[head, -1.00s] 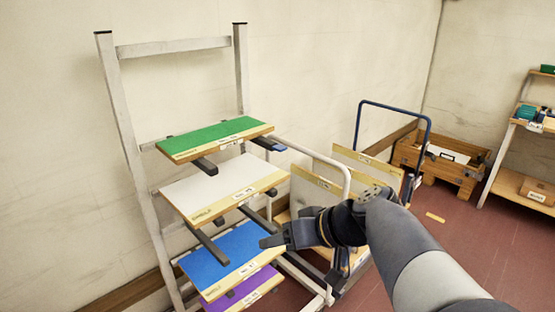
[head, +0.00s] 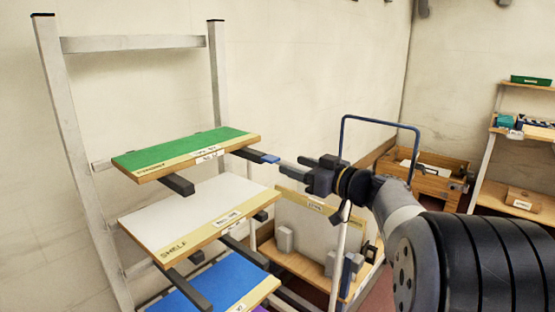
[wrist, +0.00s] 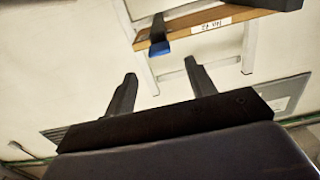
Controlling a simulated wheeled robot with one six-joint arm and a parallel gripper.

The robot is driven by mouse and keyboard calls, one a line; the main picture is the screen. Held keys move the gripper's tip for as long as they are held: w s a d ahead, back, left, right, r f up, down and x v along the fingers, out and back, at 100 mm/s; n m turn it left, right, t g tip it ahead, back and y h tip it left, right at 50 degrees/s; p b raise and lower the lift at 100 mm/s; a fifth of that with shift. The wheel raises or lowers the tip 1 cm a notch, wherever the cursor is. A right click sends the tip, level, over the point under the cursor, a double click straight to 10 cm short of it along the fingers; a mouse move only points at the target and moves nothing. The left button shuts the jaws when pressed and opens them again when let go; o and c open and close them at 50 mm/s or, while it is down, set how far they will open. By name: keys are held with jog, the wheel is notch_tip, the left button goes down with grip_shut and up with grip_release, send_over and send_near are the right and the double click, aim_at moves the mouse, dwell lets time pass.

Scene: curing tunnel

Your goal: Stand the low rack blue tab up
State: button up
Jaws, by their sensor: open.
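A blue tab (head: 270,159) sits at the end of the dark support arm that sticks out under the green-topped shelf (head: 190,150) of the rack. It looks flat, in line with the arm. In the wrist view the blue tab (wrist: 160,47) shows at the end of a dark bar, beyond my fingertips. My gripper (head: 290,165) is just right of the tab and roughly level with it. In the wrist view its two fingers (wrist: 160,68) are spread with nothing between them. Whether a fingertip touches the tab I cannot tell.
Below are a white shelf (head: 200,210) and a blue shelf (head: 220,285) on dark arms. A cart with a blue handle (head: 380,120) and upright boards stands behind my arm. A wooden crate (head: 435,182) and a shelf unit (head: 525,127) are at right.

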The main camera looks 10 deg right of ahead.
aim_at(277, 160)
jog(key=p+x, duration=0.1)
jog(key=x, duration=0.5)
jog(key=shift+w+a, duration=0.15)
jog(key=c, duration=1)
